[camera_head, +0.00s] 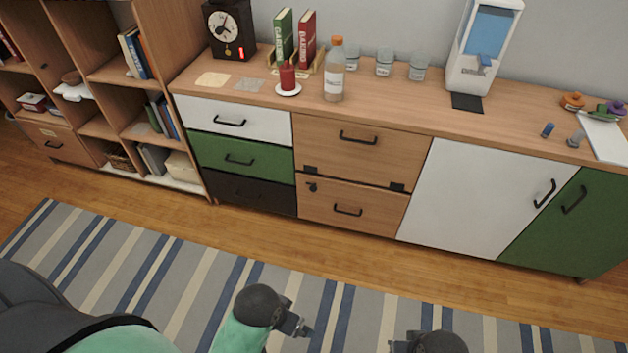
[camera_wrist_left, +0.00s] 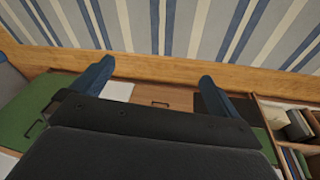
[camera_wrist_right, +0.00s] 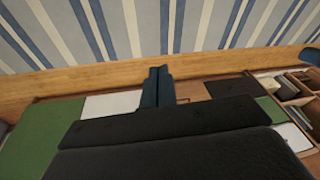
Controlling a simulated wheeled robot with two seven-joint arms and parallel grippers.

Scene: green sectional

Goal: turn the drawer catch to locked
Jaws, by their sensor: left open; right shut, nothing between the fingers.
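The lower wooden drawer (camera_head: 375,205) is closed in the middle of the low cabinet and has a black bar handle (camera_head: 348,211). A small dark catch (camera_head: 312,187) sits at its upper left corner; its exact setting is too small to tell. My left gripper (camera_head: 302,326) is low over the rug, well in front of the drawer and apart from it. In the left wrist view its fingers (camera_wrist_left: 153,88) are spread with nothing between them. My right gripper (camera_head: 396,346) is at the bottom edge, partly cut off. In the right wrist view its fingers (camera_wrist_right: 158,88) are together, empty.
A wooden panel (camera_head: 335,155) with black hinges is above the drawer. White, green and dark drawers (camera_head: 245,192) are left; a white door (camera_head: 465,190) and a green door (camera_head: 560,235) are right. A bottle (camera_head: 334,82) stands on top. Floor before the cabinet is clear.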

